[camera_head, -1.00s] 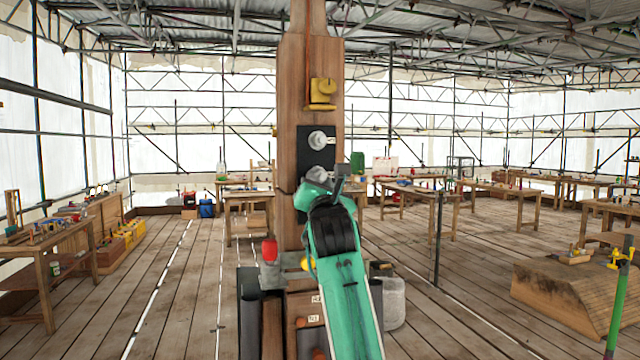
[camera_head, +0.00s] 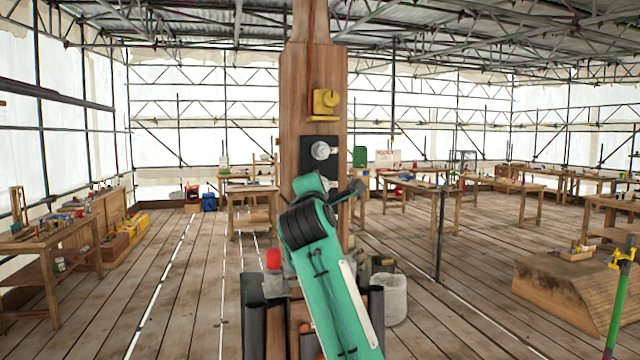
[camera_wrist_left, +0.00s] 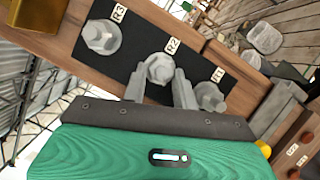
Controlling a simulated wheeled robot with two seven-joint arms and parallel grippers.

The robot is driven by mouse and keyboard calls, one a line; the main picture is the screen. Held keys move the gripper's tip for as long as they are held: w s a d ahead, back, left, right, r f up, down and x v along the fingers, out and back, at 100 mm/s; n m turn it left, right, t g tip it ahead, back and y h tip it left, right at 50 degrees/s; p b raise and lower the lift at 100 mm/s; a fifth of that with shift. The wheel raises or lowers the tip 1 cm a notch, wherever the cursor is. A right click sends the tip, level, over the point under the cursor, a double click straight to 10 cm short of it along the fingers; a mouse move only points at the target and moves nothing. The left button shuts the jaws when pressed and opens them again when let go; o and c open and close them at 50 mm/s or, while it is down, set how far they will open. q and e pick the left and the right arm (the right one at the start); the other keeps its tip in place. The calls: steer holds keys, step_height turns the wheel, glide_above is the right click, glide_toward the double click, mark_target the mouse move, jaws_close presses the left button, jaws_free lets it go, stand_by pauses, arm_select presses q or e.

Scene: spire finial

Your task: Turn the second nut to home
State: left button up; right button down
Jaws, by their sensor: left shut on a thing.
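A black plate (camera_wrist_left: 130,50) on a wooden post (camera_head: 312,90) carries three grey nuts in a row. In the left wrist view these are the nut by label R3 (camera_wrist_left: 101,37), the second nut by R2 (camera_wrist_left: 160,69) and the nut by R1 (camera_wrist_left: 209,97). My left gripper (camera_wrist_left: 161,84) has one finger on each side of the R2 nut and is shut on it. In the head view the top nut (camera_head: 320,150) shows, and my green left wrist hides the lower ones. My right gripper is not in view.
A yellow bracket (camera_head: 324,104) sits on the post above the plate. A red-topped item (camera_head: 273,260) and a pale bin (camera_head: 393,299) stand low by the post. Workbenches line the back, and a large timber block (camera_head: 570,290) lies right.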

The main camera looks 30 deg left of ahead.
arm_select(q)
steer(key=m+g+p, duration=0.3)
steer(key=m+p, duration=0.1)
steer(key=m, duration=0.2)
steer(key=r+m+g+y+p, duration=0.1)
steer(key=m+g+p, duration=0.2)
steer(key=m+p, duration=0.2)
steer(key=w+d+m+g+p, duration=0.1)
steer(key=m+g+p, duration=0.1)
steer(key=m+p, duration=0.3)
steer(key=shift+r+m+g, duration=0.4)
steer(key=shift+m, duration=0.5)
steer(key=shift+w+m+g+y, duration=0.15)
steer(key=shift+m+g+y, duration=0.55)
steer(key=shift+m, duration=0.6)
steer(key=o, duration=1)
steer(key=shift+f, duration=0.1)
steer(key=shift+c, duration=0.2)
steer(key=shift+d, duration=0.1)
